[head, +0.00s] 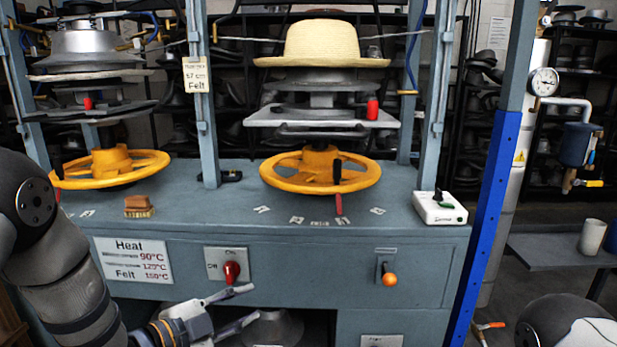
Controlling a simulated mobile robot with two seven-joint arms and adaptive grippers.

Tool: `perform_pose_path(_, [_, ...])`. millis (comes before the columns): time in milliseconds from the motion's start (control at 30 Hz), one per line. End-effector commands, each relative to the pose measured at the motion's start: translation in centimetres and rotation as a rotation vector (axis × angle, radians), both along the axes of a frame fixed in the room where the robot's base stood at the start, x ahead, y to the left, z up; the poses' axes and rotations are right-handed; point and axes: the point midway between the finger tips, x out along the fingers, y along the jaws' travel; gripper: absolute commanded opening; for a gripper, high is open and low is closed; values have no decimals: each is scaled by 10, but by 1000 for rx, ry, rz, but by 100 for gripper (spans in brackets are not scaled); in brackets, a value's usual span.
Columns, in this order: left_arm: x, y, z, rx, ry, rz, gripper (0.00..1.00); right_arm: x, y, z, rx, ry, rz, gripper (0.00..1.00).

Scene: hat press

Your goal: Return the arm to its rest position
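My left arm comes in from the lower left. My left gripper (238,309) is in front of the lower cabinet of the press, below the red Heat switch (232,271). Its two fingers are spread apart with nothing between them. It appears apart from the switch. A rounded part of my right arm (567,322) shows at the lower right corner; my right gripper is not in view.
The blue-grey press bench (330,237) fills the middle. It carries yellow handwheels (320,171), a straw hat (322,43) on the press, a brush (138,206) and a white control box (439,208). An orange-knobbed lever (389,279) sticks out in front. A blue post (487,230) stands right.

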Motion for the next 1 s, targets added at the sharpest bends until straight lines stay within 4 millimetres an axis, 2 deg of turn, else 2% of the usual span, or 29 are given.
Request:
perform_pose_path(33, [-26, 6, -40, -40, 177, 86, 31, 3, 0, 3, 0, -10, 0, 30])
perform_pose_path(67, [-44, 10, -64, -63, 285, 144, 31, 3, 0, 4, 0, -12, 0, 30])
perform_pose_path(100, [-70, 16, -94, -90, 424, 225, 31, 4, 0, 4, 0, -15, 0, 30])
perform_pose_path(167, [-114, 26, -133, -123, 625, 352, 31, 6, 0, 6, 0, -20, 0, 30])
perform_pose_path(200, [-147, 32, -156, -138, 752, 439, 31, 7, 0, 7, 0, -23, 0, 30])
perform_pose_path(267, [-200, 41, -183, -152, 935, 575, 31, 8, 0, 8, 0, -28, 0, 30])
perform_pose_path(300, [-237, 47, -197, -157, 1050, 671, 31, 9, 0, 9, 0, -31, 0, 30])
perform_pose_path(367, [-293, 55, -211, -152, 1208, 815, 31, 10, 0, 10, 0, -36, -1, 30])
perform_pose_path(400, [-329, 60, -215, -144, 1300, 912, 31, 11, 0, 11, 0, -39, -1, 30])
perform_pose_path(500, [-404, 70, -214, -111, 1478, 1122, 31, 12, 0, 12, 0, -44, -1, 30])
perform_pose_path(533, [-421, 72, -212, -100, 1515, 1173, 31, 13, 0, 13, 0, -45, -1, 30])
perform_pose_path(600, [-451, 77, -206, -77, 1578, 1268, 31, 13, 0, 13, 0, -47, -1, 30])
perform_pose_path(700, [-472, 80, -201, -60, 1619, 1338, 31, 14, 0, 13, 0, -48, -1, 30])
perform_pose_path(1000, [-474, 80, -201, -58, 1623, 1349, 31, 13, 0, 13, 0, -47, -1, 30])
